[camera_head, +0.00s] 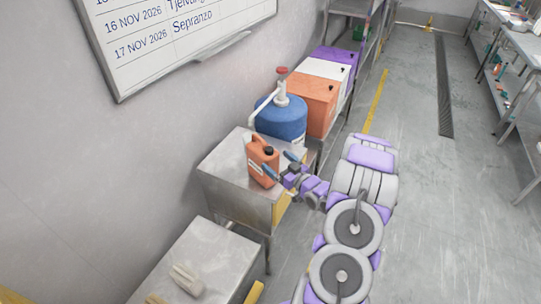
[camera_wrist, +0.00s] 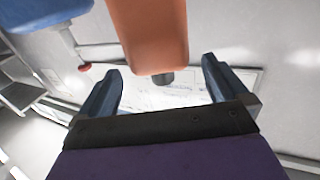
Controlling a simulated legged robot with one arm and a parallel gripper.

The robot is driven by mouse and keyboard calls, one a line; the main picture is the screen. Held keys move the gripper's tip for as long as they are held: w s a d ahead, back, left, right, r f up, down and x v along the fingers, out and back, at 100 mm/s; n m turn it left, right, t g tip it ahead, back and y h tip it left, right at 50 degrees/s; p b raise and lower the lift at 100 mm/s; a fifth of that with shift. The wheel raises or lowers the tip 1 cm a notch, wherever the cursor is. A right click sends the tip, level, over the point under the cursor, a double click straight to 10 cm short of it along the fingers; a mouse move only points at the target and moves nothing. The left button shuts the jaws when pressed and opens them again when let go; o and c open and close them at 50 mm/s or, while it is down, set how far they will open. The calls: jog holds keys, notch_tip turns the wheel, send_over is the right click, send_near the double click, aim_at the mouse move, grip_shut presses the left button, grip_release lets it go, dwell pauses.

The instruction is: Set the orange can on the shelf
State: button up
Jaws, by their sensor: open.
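The orange can (camera_head: 263,160), with a dark cap, stands upright on a metal table (camera_head: 228,169) by the wall. My gripper (camera_head: 281,165) is at its right side, fingers spread and pointing at it. In the wrist view the can (camera_wrist: 152,32) appears upside down, its dark cap low in the picture, in front of and partly between the open fingers of my gripper (camera_wrist: 162,68). I cannot tell if a finger touches it. A metal shelf rack (camera_head: 358,40) stands at the back along the wall.
A blue drum (camera_head: 281,122) with a pump stands just behind the can. Orange (camera_head: 308,102), white (camera_head: 325,78) and purple (camera_head: 335,58) boxes line the wall beyond. A lower metal table (camera_head: 215,262) is in front. The floor (camera_head: 415,150) to the right is clear.

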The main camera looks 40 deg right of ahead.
jog(key=g, duration=0.1)
jog(key=s+a+n+g, duration=0.1)
jog(key=g, duration=0.1)
jog(key=shift+s+r+h+p, duration=0.15)
jog(key=shift+s+h+p, duration=0.1)
jog(key=shift+h+p, duration=0.05)
jog(key=r+g, duration=0.1)
jog(key=w+a+r+g+h, duration=0.1)
jog(key=g, duration=0.1)
jog(key=shift+a+n, duration=0.15)
jog(key=shift+n, duration=0.15)
jog(key=s+a+r+m+g+h, duration=0.1)
jog(key=s+a+r+g, duration=0.5)
jog(key=a, duration=0.4)
jog(key=s+a+r+m+g, duration=0.1)
jog(key=s+a+r+g, duration=0.3)
jog(key=s+a, duration=0.55)
jog(key=s+a+r+g+y, duration=0.1)
jog(key=s+a+r+g, duration=0.1)
jog(key=s+a, duration=0.5)
jog(key=s+a+r+g+y, duration=0.1)
jog(key=s+a+r, duration=0.2)
jog(key=s+a, duration=0.5)
jog(key=s, duration=0.3)
jog(key=shift+g+y, duration=0.3)
jog(key=shift+g, duration=0.1)
